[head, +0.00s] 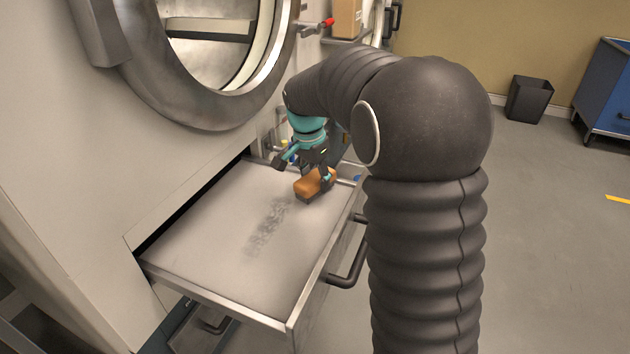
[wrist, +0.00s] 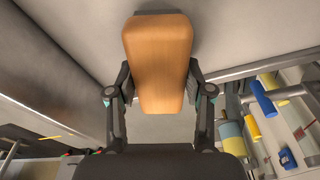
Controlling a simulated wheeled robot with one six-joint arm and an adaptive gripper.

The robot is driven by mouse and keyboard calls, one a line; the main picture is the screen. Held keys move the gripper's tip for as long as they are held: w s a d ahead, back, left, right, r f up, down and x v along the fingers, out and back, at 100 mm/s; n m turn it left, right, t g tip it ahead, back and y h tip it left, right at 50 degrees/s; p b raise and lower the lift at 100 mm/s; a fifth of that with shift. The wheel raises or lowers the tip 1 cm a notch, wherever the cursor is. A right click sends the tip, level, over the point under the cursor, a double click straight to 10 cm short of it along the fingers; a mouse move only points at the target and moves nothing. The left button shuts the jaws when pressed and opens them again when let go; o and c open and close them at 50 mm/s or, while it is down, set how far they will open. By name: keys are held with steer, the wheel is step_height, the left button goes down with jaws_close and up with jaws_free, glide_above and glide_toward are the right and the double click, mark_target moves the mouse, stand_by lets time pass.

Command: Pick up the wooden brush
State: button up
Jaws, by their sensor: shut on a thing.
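The wooden brush (head: 313,184) is an orange-brown block at the far right part of the pulled-out metal drawer. My gripper (head: 306,176) is over it, with its fingers at the brush's sides. In the wrist view the brush (wrist: 158,60) stands out lengthwise between the two fingers of my gripper (wrist: 160,88), which is shut on it. I cannot tell whether the brush touches the drawer floor.
The drawer (head: 200,215) has low walls and a dark handle (head: 350,262) at its right side. A grey smudged patch (head: 267,230) lies on its floor. A round machine door frame (head: 210,110) stands above it. A dark bin (head: 528,98) and a blue cabinet (head: 608,90) stand far right.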

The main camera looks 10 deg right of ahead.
mark_target(317, 175)
step_height(317, 175, up, 4)
steer(key=shift+f, duration=0.1)
steer(key=s+d+r+p, duration=0.1)
steer(key=d+r, duration=0.5)
steer(key=d, duration=0.5)
steer(key=shift+s+d+r, duration=0.15)
steer(key=shift+d+r, duration=0.15)
